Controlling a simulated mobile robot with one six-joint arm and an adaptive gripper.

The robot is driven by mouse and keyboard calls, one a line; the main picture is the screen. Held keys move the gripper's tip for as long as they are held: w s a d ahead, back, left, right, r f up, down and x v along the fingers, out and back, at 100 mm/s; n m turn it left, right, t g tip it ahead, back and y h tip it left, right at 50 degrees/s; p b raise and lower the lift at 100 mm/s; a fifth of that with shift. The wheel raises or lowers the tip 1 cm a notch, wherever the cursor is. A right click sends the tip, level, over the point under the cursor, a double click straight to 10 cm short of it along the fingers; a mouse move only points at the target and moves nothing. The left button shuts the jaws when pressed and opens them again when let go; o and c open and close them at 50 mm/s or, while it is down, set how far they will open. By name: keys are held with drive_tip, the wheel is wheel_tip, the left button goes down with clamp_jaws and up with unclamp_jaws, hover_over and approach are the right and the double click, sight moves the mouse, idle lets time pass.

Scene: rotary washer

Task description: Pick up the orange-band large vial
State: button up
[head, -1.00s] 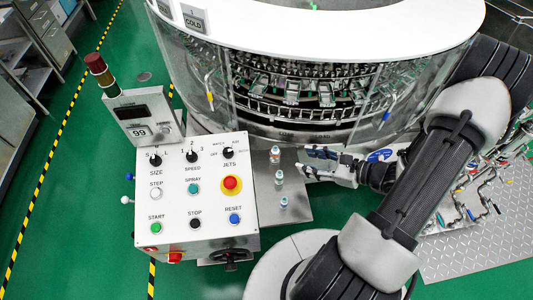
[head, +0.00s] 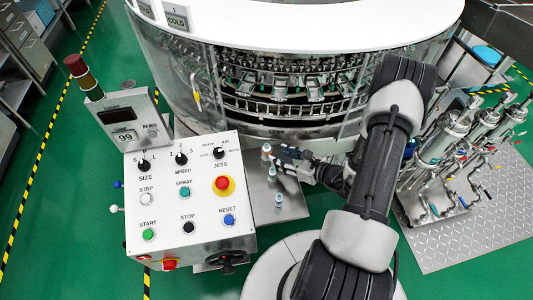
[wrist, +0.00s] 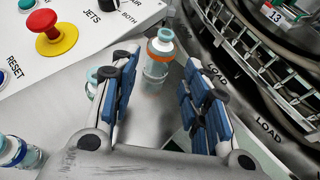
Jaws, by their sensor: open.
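The orange-band large vial (wrist: 158,62) stands upright on the steel shelf in the wrist view. Two more vials stand nearer: one (head: 272,174) in the middle and one (head: 278,199) in front. They also show left of my gripper in the wrist view.
The control panel (head: 190,195) with its red stop button stands close on the left. The round washer (head: 290,100) with its clear wall is right behind the vials. The steel shelf (head: 294,204) has bare room at the front right.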

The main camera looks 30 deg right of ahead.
sight(271, 152)
drive_tip(key=shift+b+x, duration=0.7)
drive_tip(key=shift+x, duration=2.05)
drive_tip(key=shift+r, duration=0.2)
drive_tip(key=shift+c, duration=0.2)
drive_tip(key=c, duration=0.7)
